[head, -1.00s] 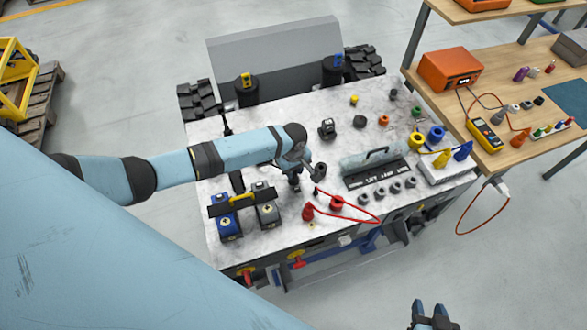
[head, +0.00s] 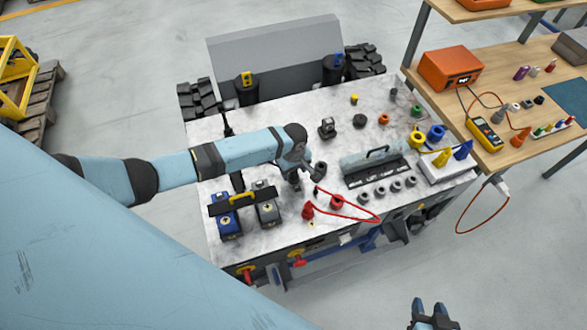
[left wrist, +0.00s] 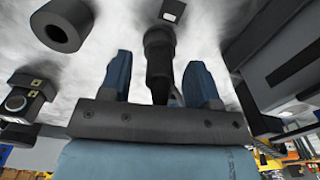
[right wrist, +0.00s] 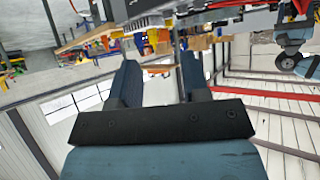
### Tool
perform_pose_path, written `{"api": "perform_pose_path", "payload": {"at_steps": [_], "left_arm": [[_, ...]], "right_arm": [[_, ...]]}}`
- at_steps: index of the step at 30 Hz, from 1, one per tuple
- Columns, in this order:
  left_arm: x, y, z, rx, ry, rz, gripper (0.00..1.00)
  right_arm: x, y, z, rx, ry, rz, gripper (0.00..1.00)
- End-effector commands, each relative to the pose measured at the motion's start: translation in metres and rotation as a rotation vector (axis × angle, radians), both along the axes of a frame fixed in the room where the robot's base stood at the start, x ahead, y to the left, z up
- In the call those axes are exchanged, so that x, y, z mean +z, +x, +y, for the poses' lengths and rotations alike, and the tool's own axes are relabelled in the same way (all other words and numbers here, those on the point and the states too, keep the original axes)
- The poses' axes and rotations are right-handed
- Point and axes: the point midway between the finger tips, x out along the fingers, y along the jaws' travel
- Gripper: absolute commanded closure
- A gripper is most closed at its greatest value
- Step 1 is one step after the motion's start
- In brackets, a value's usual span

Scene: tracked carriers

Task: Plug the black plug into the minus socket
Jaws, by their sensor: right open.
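The black plug (left wrist: 158,55) stands between the two fingers of my left gripper (left wrist: 160,85) in the left wrist view, with a gap on each side. In the head view my left gripper (head: 294,186) points down over the table, and the plug is largely hidden by it. A dark grey ring-shaped socket (head: 319,169) stands just right of this gripper; it seems to be the holed cylinder (left wrist: 62,25) in the left wrist view. I cannot read a minus mark on it. My right gripper (head: 434,318) is open and empty, away from the table; it also shows in the right wrist view (right wrist: 160,85).
A red plug (head: 308,211) with a red cable and a red socket (head: 337,202) lie in front of the gripper. Blue (head: 228,218) and grey (head: 267,207) battery-like blocks stand left. A grey handled block (head: 372,160) and several grey rings stand right.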

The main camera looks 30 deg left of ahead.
Motion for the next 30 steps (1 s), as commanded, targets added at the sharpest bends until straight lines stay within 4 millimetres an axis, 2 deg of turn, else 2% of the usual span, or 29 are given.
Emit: {"api": "perform_pose_path", "payload": {"at_steps": [6, 8, 12, 21, 24, 30], "left_arm": [[0.0, 0.0, 0.0, 0.0, 0.0, 0.0, 0.44], [0.003, 0.001, 0.0, 0.0, -0.001, -0.002, 0.44], [0.032, 0.001, 0.0, -0.001, -0.002, -0.005, 0.44], [0.102, 0.001, 0.0, -0.001, -0.002, -0.003, 0.44], [0.119, 0.001, 0.0, 0.0, -0.001, -0.003, 0.44], [0.136, 0.0, 0.0, 0.001, 0.0, 0.0, 0.44]], "right_arm": [[-0.001, 0.0, -0.002, -0.007, 0.003, 0.0, 0.57], [-0.007, 0.0, -0.004, -0.026, 0.009, 0.007, 0.57], [-0.017, -0.001, -0.004, -0.038, 0.01, 0.017, 0.57], [-0.012, -0.001, -0.003, -0.012, -0.002, -0.004, 0.57], [-0.015, -0.002, -0.005, -0.004, -0.01, -0.002, 0.57], [-0.017, -0.003, -0.005, -0.005, -0.01, 0.002, 0.57]]}}
